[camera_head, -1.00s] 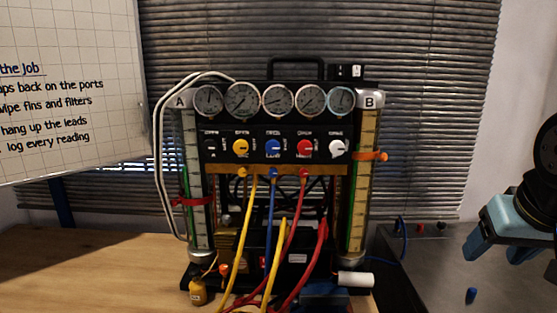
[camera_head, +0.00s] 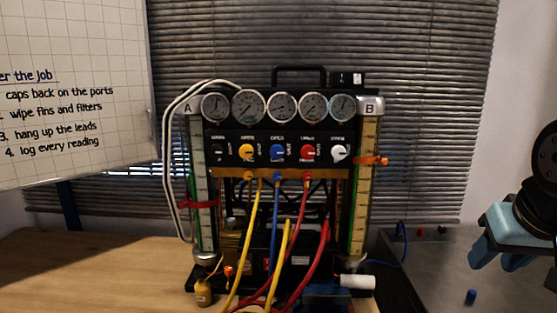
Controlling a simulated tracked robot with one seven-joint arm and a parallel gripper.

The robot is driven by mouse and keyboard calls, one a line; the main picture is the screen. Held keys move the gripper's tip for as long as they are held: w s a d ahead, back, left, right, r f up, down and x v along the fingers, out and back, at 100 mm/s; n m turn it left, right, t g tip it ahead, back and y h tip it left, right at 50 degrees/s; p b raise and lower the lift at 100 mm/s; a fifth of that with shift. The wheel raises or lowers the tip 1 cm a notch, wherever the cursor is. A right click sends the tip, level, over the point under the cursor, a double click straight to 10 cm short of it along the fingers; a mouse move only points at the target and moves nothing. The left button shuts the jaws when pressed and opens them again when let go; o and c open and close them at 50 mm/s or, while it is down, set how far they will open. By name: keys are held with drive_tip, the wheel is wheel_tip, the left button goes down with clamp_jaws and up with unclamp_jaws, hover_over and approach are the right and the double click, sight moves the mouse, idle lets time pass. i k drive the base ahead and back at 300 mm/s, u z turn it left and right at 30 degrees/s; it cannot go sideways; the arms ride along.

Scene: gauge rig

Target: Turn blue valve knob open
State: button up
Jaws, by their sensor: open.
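The blue valve knob (camera_head: 278,152) sits in the middle of the row of knobs on the gauge rig's black panel (camera_head: 230,136). It lies between a yellow knob (camera_head: 246,151) on its left and a red knob (camera_head: 308,152) on its right. A light pointer mark shows on the blue knob, too small to read exactly. My gripper (camera_head: 494,254) is at the right edge, with light blue jaws pointing down. It is open and empty, well to the right of the rig and apart from it. Part of my gripper is cut off by the frame.
Yellow, blue and red hoses (camera_head: 275,215) hang in front below the knobs. A white knob (camera_head: 338,153) and several gauges (camera_head: 283,106) are on the rig. Two upright tubes flank it. A whiteboard (camera_head: 75,150) stands at left. The wooden bench (camera_head: 100,265) is bare at left.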

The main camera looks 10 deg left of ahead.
sight(277, 151)
drive_tip(key=k, duration=0.4)
drive_tip(key=z, duration=0.75)
drive_tip(key=k, duration=1.5)
drive_tip(key=u, duration=1.05)
drive_tip(key=i, duration=1)
drive_tip(key=u, duration=0.05)
